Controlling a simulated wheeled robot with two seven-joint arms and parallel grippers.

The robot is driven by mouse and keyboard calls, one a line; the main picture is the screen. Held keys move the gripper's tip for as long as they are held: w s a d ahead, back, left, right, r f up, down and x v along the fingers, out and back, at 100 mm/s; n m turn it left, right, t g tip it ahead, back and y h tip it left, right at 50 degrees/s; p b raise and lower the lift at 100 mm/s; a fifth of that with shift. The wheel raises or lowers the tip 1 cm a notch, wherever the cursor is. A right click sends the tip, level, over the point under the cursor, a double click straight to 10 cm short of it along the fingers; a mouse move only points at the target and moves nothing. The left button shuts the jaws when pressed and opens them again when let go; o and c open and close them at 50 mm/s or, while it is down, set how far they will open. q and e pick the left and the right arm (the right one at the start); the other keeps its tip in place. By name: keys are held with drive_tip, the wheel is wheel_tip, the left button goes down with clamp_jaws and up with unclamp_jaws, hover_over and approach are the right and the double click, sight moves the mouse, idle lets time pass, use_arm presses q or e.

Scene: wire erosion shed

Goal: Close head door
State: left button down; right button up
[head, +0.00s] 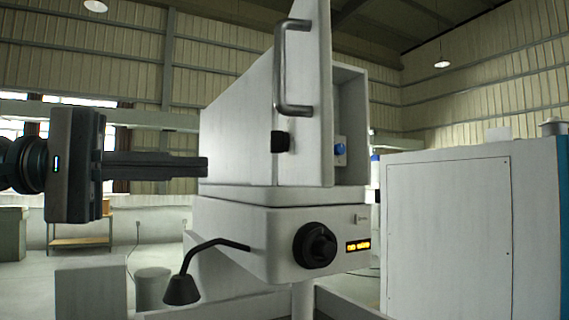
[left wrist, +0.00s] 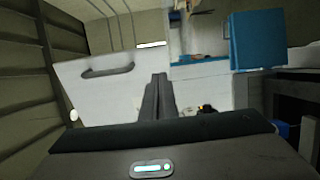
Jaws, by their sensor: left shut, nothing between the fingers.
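The white head door (head: 310,100) stands open at the front of the machine head (head: 235,135), with a grey bar handle (head: 281,70) and a black latch piece below it. Part of the head's interior with a blue knob shows to the door's right. The door (left wrist: 85,85) and its dark handle (left wrist: 107,71) also show in the left wrist view. My left gripper (head: 206,166) is shut and empty, its tips at the head's left side; contact cannot be told. The fingers (left wrist: 159,80) appear in front of the white panel. My right gripper is not in view.
A large white cabinet (head: 447,235) stands at the right. A bench (head: 82,242) is behind my left gripper.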

use_arm(q)
drive_tip(key=p, duration=0.6)
approach(313, 169)
drive_tip(key=x, duration=0.5)
drive_tip(key=shift+d+r, duration=0.15)
drive_tip(key=shift+r, duration=0.1)
drive_tip(key=shift+w+d+f+p, duration=0.2)
drive_tip(key=shift+d+p, duration=0.25)
drive_tip(key=shift+d, duration=0.15)
